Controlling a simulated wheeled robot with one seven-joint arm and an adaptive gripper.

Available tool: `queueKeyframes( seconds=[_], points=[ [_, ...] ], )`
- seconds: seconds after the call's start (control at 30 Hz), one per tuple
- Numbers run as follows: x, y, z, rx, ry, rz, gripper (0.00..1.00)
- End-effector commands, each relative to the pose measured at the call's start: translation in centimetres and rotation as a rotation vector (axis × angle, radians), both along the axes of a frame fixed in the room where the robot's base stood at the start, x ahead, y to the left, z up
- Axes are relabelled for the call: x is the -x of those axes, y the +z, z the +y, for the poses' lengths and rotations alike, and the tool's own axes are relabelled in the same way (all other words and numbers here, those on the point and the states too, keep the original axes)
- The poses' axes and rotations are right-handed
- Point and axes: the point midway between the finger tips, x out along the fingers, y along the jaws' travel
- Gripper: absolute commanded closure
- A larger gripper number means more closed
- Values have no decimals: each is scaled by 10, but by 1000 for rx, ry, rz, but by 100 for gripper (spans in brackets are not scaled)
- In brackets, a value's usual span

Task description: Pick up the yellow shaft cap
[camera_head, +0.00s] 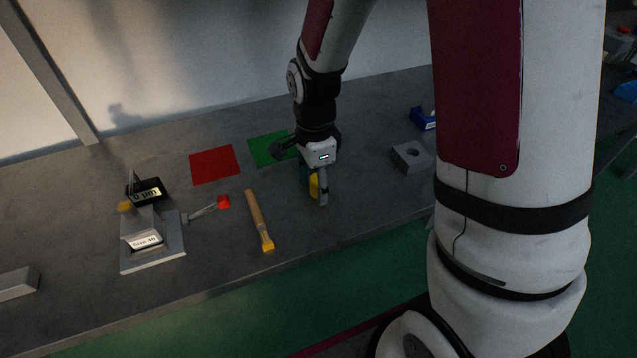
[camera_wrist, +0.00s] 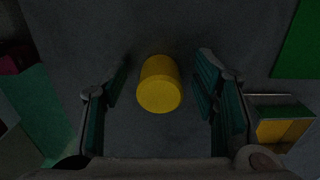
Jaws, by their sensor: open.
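The yellow shaft cap (camera_wrist: 160,84) is a short yellow cylinder standing on the grey bench, between the two fingers of my gripper (camera_wrist: 160,98) in the wrist view. The fingers are apart, with a gap to the cap on each side. In the head view my gripper (camera_head: 318,190) points down low over the bench, and a yellow patch (camera_head: 314,186) shows beside its finger. The gripper hides most of what is there, so I cannot tell which yellow thing that patch is.
A green-and-yellow object (camera_wrist: 284,126) stands just right of my fingers in the wrist view. In the head view, a brush (camera_head: 258,218), red mat (camera_head: 215,163), green mat (camera_head: 270,149), press (camera_head: 154,246) and grey block with a hole (camera_head: 412,157) lie around.

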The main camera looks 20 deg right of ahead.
Motion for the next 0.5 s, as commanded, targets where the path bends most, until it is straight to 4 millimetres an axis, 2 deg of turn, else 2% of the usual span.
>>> queueKeyframes(
  seconds=[0.2,0.37,0.5],
  points=[
    [0,0,0,0,0,0,48],
    [0,0,0,0,1,0,84],
    [0,0,0,0,1,0,84]
  ],
)
